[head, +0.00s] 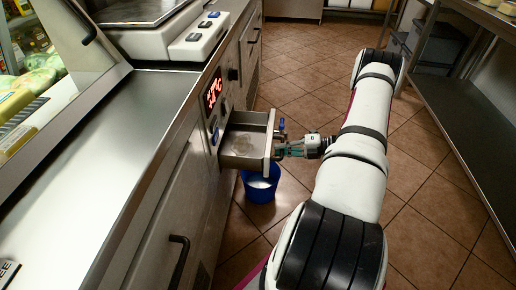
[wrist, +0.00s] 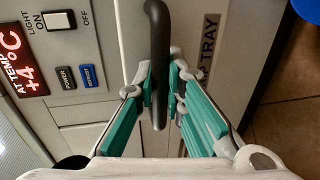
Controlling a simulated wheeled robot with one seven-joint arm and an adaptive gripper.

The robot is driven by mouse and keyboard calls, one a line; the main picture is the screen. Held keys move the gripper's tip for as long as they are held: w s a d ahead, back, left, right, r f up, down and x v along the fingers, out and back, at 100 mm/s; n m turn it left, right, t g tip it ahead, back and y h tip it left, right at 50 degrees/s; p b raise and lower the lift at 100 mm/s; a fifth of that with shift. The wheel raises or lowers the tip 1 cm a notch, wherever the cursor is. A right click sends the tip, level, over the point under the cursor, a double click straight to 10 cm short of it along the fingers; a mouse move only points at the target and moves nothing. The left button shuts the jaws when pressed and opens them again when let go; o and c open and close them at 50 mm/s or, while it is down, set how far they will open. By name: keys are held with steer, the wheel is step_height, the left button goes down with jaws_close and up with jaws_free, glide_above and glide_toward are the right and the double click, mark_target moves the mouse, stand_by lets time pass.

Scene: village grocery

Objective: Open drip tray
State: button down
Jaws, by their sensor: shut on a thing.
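The drip tray (head: 243,146) is a shallow metal drawer standing out from the counter front in the head view, open at the top, with a brownish patch on its floor. Its front panel bears a label ending in "TRAY" (wrist: 208,48) in the wrist view, partly hidden by a finger. My gripper (head: 284,149) is at the tray's front. In the wrist view its green-padded fingers (wrist: 163,82) are closed around the black bar handle (wrist: 157,25).
A blue bucket (head: 260,188) with pale contents stands on the floor below the tray. A red display (head: 213,92) sits on the counter front, and a black door handle (head: 179,262) sticks out nearer. The tiled aisle (head: 310,75) is clear; shelving (head: 450,110) lines the right.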

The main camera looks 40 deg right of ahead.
steer(key=f+b+v, duration=0.2)
steer(key=v, duration=0.7)
steer(key=shift+s+d, duration=0.4)
steer(key=shift+s, duration=0.1)
steer(key=c, duration=1.7)
jaws_free()
steer(key=shift+o, duration=0.2)
steer(key=v, duration=1.2)
